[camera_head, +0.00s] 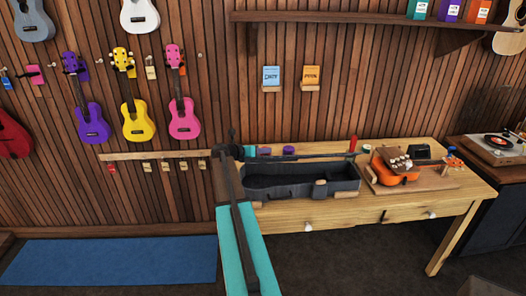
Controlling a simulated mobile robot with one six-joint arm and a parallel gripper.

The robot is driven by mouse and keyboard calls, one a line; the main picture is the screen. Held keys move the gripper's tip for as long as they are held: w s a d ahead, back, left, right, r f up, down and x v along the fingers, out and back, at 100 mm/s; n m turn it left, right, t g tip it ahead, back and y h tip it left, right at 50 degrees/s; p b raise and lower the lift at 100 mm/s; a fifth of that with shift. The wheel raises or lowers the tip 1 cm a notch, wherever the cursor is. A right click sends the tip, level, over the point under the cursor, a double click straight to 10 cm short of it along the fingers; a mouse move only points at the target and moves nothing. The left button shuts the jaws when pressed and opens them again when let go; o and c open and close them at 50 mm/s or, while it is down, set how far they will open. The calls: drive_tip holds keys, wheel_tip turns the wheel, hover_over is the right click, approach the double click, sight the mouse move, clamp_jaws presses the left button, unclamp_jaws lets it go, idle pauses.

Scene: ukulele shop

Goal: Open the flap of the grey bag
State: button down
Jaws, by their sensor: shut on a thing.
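The grey bag (303,193) lies on the wooden table, a long dark trough with its hollow inside showing from above. A thin dark strip (315,157) runs along its back edge and looks like the raised flap seen nearly edge-on. My teal and dark arm reaches up from the bottom of the picture to the bag's left end. My gripper (236,150) is at that back left corner, shut on what appears to be the flap. My arm hides the bag's left end, and the fingertips are too small to see clearly.
An orange ukulele (394,168) lies on a wooden board at the table's right. A purple round item (289,150) and a red-handled tool (352,144) are behind the bag. Ukuleles hang on the wall at left. A record player (497,146) stands far right.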

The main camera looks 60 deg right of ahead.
drive_tip(key=c, duration=1.5)
unclamp_jaws()
drive_tip(key=shift+w+a+r, duration=0.1)
drive_tip(key=shift+a, duration=0.1)
drive_tip(key=b+v, duration=0.4)
drive_tip(key=v, duration=0.9)
drive_tip(key=shift+a, duration=0.25)
drive_tip(key=shift+c, duration=1.3)
